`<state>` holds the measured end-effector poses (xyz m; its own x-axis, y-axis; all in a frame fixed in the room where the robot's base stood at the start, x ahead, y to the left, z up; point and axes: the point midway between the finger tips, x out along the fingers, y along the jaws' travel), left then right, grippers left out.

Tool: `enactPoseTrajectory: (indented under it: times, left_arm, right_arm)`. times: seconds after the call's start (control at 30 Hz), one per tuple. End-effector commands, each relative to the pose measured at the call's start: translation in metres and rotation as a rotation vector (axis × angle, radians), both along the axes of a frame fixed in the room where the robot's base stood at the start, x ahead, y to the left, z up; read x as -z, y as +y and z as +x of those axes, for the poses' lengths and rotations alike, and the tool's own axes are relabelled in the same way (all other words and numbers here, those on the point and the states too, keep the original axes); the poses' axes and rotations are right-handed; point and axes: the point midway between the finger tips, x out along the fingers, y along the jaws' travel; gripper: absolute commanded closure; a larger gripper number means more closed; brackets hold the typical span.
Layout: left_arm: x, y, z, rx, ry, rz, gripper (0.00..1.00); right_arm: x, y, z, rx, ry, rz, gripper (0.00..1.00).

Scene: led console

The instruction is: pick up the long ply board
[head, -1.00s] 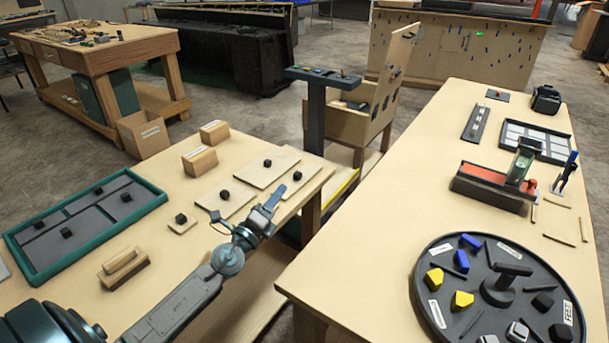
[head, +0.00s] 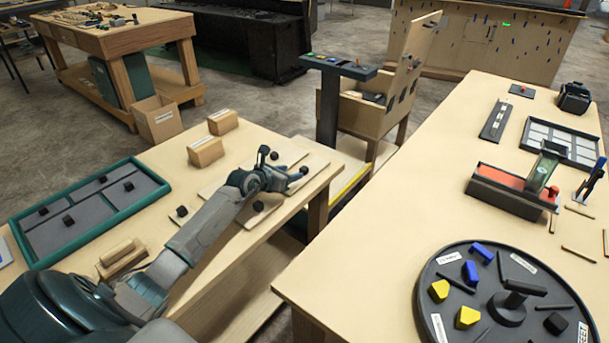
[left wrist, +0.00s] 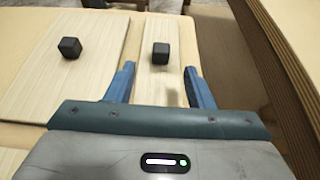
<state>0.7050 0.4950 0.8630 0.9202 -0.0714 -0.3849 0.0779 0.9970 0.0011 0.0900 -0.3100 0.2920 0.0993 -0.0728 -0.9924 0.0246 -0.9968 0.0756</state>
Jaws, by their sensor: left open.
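The long ply board (head: 273,203) is a pale narrow strip along the front edge of the left table. It appears to carry two black knobs, one by my fingertips and one nearer the arm. In the left wrist view the board (left wrist: 154,90) runs straight ahead, with a black knob (left wrist: 160,55) just beyond the fingertips. My left gripper (head: 297,176) is low over the strip, open and empty, with its blue fingers (left wrist: 158,75) to either side of it. Whether they touch the board I cannot tell. My right gripper is not in view.
A wider knobbed ply board (left wrist: 62,75) lies close to the left of the strip. A green-rimmed tray (head: 88,205), wooden blocks (head: 206,152) and a wooden handled block (head: 122,257) share the table. A gap separates it from the right table (head: 370,250).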

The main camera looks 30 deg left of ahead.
Motion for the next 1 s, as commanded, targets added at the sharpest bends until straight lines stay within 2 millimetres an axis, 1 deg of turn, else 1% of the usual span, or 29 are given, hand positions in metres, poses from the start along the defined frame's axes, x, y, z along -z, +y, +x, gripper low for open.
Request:
enactPoseTrajectory:
  times: [0.07, 0.27, 0.4, 0.53, 0.73, 0.87, 0.9, 0.97, 1.0]
  left_arm:
    - [0.001, -0.001, 0.005, 0.0, -0.001, -0.001, 0.52]
    - [0.015, -0.005, 0.027, 0.0, -0.001, -0.005, 0.52]
    - [0.022, -0.005, 0.042, 0.0, -0.002, -0.003, 0.52]
    - [0.025, -0.005, 0.046, 0.0, -0.001, 0.0, 0.52]
    - [0.025, -0.005, 0.046, 0.0, -0.001, 0.0, 0.52]
    - [0.025, -0.005, 0.046, 0.0, -0.001, 0.0, 0.77]
    - [0.025, -0.005, 0.046, 0.0, -0.001, 0.0, 0.85]
    - [0.025, -0.005, 0.046, 0.0, -0.001, 0.0, 0.97]
    - [0.025, -0.005, 0.046, 0.001, -0.001, 0.0, 1.0]
  right_arm:
    - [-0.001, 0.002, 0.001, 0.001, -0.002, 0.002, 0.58]
    - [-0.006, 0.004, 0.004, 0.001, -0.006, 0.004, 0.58]
    - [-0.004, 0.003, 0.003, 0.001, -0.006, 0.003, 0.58]
    - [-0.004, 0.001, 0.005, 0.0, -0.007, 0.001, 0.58]
    - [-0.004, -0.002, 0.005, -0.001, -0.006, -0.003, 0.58]
    - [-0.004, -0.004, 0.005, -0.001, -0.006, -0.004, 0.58]
    - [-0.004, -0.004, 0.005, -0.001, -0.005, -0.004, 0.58]
    - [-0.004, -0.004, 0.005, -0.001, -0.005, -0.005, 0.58]
    - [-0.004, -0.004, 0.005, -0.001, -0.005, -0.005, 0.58]
